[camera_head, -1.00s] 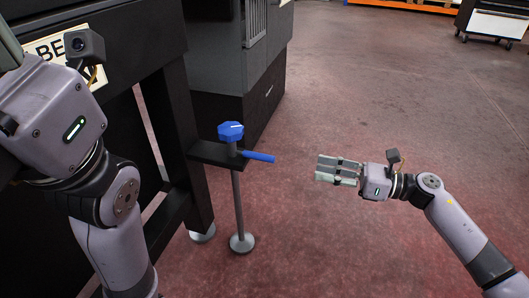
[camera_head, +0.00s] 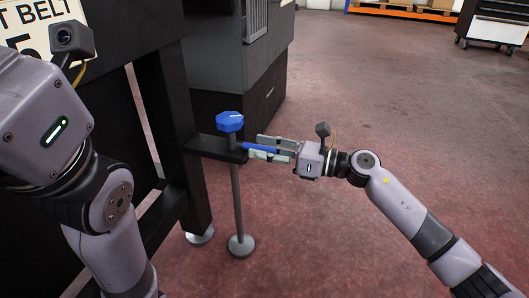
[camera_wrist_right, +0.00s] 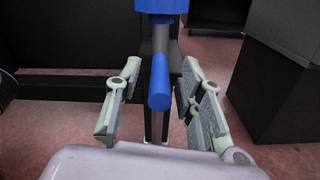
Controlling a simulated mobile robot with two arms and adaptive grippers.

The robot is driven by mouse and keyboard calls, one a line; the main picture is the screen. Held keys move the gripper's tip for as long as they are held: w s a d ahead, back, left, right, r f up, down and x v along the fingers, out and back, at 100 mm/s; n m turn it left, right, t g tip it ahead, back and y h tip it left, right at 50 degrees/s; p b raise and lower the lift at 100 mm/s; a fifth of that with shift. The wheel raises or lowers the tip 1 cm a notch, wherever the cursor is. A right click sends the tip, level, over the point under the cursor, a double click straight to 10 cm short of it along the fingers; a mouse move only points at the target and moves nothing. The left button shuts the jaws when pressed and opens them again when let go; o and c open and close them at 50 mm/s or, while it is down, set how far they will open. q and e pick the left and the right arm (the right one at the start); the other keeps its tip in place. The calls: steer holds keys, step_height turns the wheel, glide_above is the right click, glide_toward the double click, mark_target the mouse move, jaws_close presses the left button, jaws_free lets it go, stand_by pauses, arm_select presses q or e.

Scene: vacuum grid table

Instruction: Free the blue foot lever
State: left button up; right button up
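The blue lever (camera_head: 262,149) sticks out to the right from a black bracket (camera_head: 215,148) on the machine's frame. A blue knob (camera_head: 230,121) sits above it on a grey rod that runs down to a round foot (camera_head: 240,245). My right gripper (camera_head: 268,149) is open, with its fingers on either side of the lever. In the right wrist view the lever (camera_wrist_right: 159,84) points toward the camera between the open fingers (camera_wrist_right: 160,95), with a visible gap on both sides. My left arm is at the left; its gripper fingers are out of the picture.
The dark machine (camera_head: 150,45) stands at the left, with a second round foot (camera_head: 199,236) behind the lever's foot. A tool cabinet (camera_head: 494,24) and an orange rack (camera_head: 405,10) are far back. The red floor at the right is clear.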

jaws_close()
stand_by(0.4)
stand_by(0.4)
